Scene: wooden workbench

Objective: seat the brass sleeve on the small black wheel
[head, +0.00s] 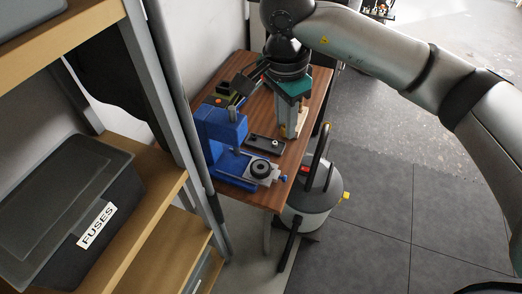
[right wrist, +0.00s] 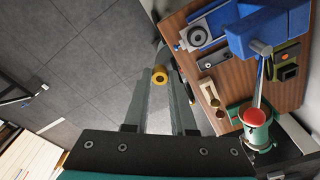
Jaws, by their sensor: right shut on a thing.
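The small black wheel (head: 261,167) sits on a grey plate at the front of the blue press on the bench; it also shows in the right wrist view (right wrist: 196,38). My right gripper (head: 289,134) points down over the right side of the bench, behind and to the right of the wheel. In the right wrist view its fingers (right wrist: 161,78) are shut on the brass sleeve (right wrist: 160,75), a short yellow ring at the fingertips. The sleeve is apart from the wheel. In the head view I cannot make out the sleeve clearly. My left gripper is not in view.
The blue press (head: 222,128) stands left on the wooden bench (head: 259,196). A dark plate (head: 267,146) lies behind the wheel. A vacuum (head: 312,196) stands by the right edge.

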